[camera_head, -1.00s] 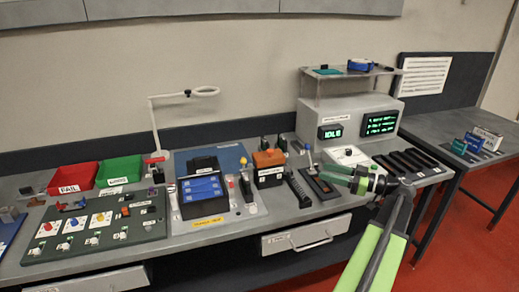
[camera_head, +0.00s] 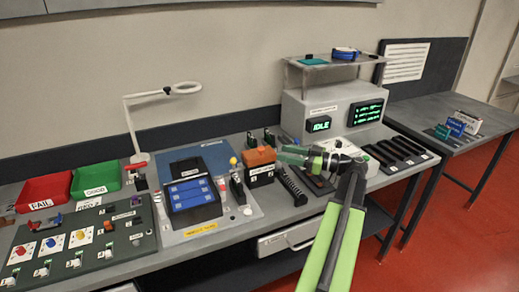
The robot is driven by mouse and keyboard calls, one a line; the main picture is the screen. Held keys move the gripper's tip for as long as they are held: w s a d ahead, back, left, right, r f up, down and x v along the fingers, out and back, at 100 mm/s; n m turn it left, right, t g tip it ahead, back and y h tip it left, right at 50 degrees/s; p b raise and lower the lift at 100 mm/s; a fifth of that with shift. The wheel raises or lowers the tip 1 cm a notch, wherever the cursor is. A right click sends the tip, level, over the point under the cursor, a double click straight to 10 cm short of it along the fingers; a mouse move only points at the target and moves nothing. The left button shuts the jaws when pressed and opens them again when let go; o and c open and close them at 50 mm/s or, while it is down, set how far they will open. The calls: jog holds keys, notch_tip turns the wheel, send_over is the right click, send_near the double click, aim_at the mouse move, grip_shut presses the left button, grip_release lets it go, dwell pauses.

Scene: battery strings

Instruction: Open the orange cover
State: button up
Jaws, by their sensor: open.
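The orange cover (camera_head: 261,157) sits closed on top of a small dark box with a white label, near the middle of the bench. My gripper (camera_head: 283,153) reaches in from the right, with its green fingers pointing left. In the picture its fingertips are just right of the orange cover. They look apart from it, but the depth between them is hard to judge. My gripper is open and holds nothing. The arm hides part of the bench behind it.
Left of the orange cover stands a black case with blue battery blocks (camera_head: 192,194) on a blue-grey mat. Black handles (camera_head: 250,140) stand behind the cover. A grey display console (camera_head: 325,108) stands behind my gripper. A lamp arm (camera_head: 131,130) rises at the back left.

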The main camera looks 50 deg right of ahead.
aim_at(261, 148)
jog(key=x, duration=1)
jog(key=shift+c, duration=0.5)
grip_shut()
dwell(0.5)
